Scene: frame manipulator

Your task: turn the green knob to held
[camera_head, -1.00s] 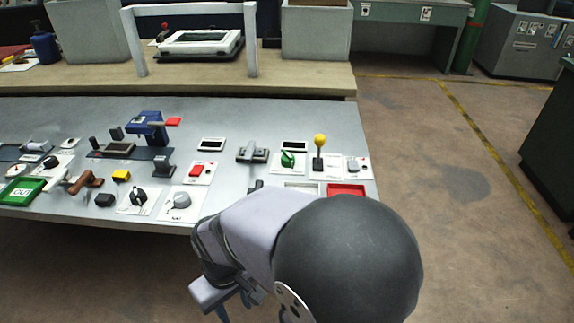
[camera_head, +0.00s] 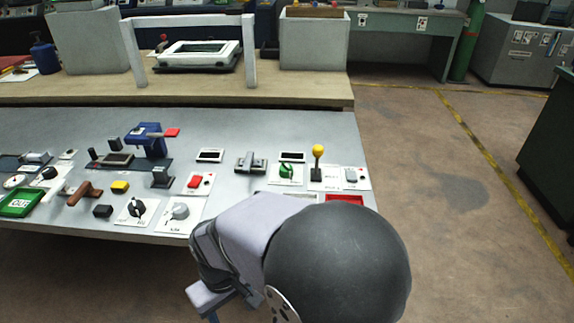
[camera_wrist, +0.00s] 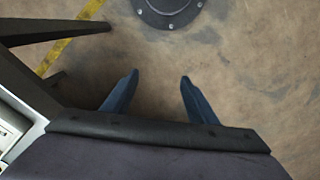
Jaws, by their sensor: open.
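The green knob (camera_head: 286,171) sits on a white plate on the grey panel, right of centre, with a small dark display just behind it. Its label is too small to read. My gripper (camera_head: 213,312) is low in the head view, in front of the panel's near edge and well short of the knob. In the wrist view my gripper (camera_wrist: 158,88) shows two blue fingers spread apart with nothing between them, over bare floor. The knob does not show in the wrist view.
A yellow-topped lever (camera_head: 318,152) stands just right of the knob, and a grey latch-like fixture (camera_head: 251,163) is on its left. A red tray (camera_head: 344,199) lies nearer, partly behind my arm.

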